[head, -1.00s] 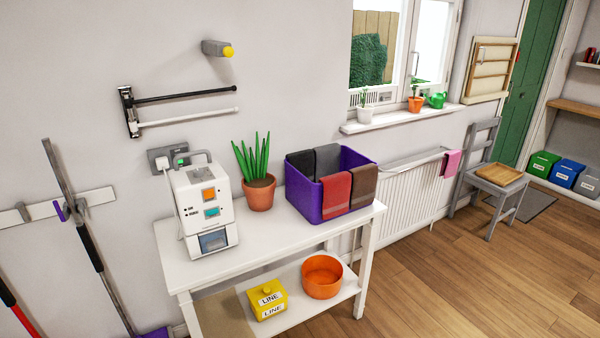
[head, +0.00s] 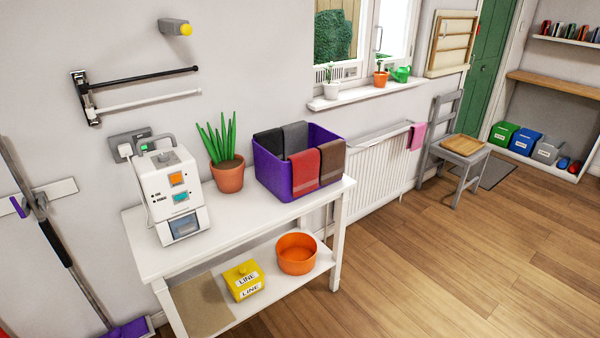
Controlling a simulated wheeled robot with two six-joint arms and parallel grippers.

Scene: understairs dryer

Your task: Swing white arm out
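The white arm (head: 150,102) is a thin rod on a dark wall bracket (head: 86,98) at the upper left of the head view. It lies close along the wall, pointing right, just below a black arm (head: 145,77) on the same bracket. Both arms are bare and their right ends have small end caps. Neither of my grippers shows in the head view.
A white table (head: 235,217) below the arms carries a white machine (head: 168,190), a potted plant (head: 228,177) and a purple bin (head: 268,172) with towels. A grey wall fixture with a yellow knob (head: 185,29) sits above. Open wooden floor (head: 450,260) lies at the right.

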